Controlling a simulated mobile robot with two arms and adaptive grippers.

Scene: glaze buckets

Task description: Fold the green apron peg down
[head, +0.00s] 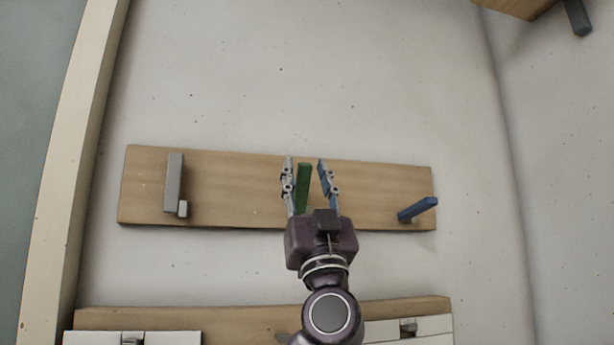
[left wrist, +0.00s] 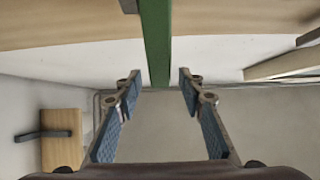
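The green peg (head: 303,185) is a straight green bar on the middle of a long wooden board (head: 240,180) in the head view. In the left wrist view the green peg (left wrist: 157,45) runs from the board at the top down to between the fingertips. My left gripper (head: 305,162) is open, with one finger on each side of the peg. In the left wrist view a gap shows between the peg and each finger of the gripper (left wrist: 159,76). The foot of the peg is partly hidden by the gripper in the head view. My right gripper is not in view.
A grey peg (head: 174,180) is at the left of the board, beside a small pale block (head: 183,208). A blue peg (head: 420,208) sticks out at the right end. Another wooden board (head: 230,317) with white pieces lies below. The pale wall above is clear.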

